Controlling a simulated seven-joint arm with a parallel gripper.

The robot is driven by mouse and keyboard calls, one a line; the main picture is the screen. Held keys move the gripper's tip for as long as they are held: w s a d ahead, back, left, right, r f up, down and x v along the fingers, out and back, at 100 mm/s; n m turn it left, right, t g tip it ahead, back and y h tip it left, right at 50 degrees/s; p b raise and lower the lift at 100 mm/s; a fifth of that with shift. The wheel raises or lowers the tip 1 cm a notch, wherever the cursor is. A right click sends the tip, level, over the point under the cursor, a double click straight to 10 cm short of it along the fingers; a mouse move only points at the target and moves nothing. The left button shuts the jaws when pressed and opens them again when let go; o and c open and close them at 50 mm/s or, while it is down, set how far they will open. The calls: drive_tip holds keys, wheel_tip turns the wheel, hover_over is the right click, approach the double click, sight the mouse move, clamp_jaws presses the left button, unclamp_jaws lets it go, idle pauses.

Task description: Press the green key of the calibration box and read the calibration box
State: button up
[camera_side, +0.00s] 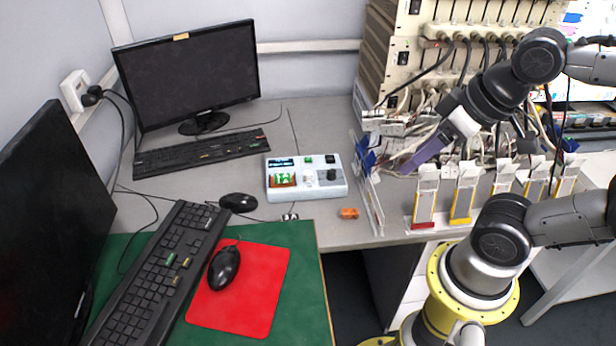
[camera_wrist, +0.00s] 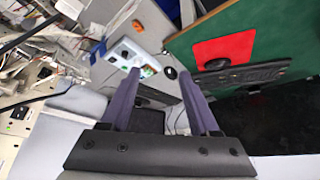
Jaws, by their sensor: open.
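The calibration box (camera_side: 306,189) is a pale box on the grey desk, left of my gripper in the side view. It has a small dark display (camera_side: 281,162) at its back left, a dark knob at the right and small green parts on top. A small green key (camera_side: 329,158) seems to sit at its back edge. In the wrist view the box (camera_wrist: 128,54) lies beyond the fingers, partly hidden by the left one. My gripper (camera_side: 405,170) has purple fingers, angled down to the left, above and right of the box, apart from it. The fingers (camera_wrist: 158,76) are open and empty.
Pouch cells (camera_side: 426,197) stand in a row at the desk's front right, close to my gripper. A cabled rack (camera_side: 400,65) is behind. An orange block (camera_side: 349,213) and a black mouse (camera_side: 238,202) lie near the box. Monitors and keyboards are left.

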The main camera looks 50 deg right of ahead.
drive_tip(key=shift+c, duration=0.2)
clamp_jaws()
idle(1.5)
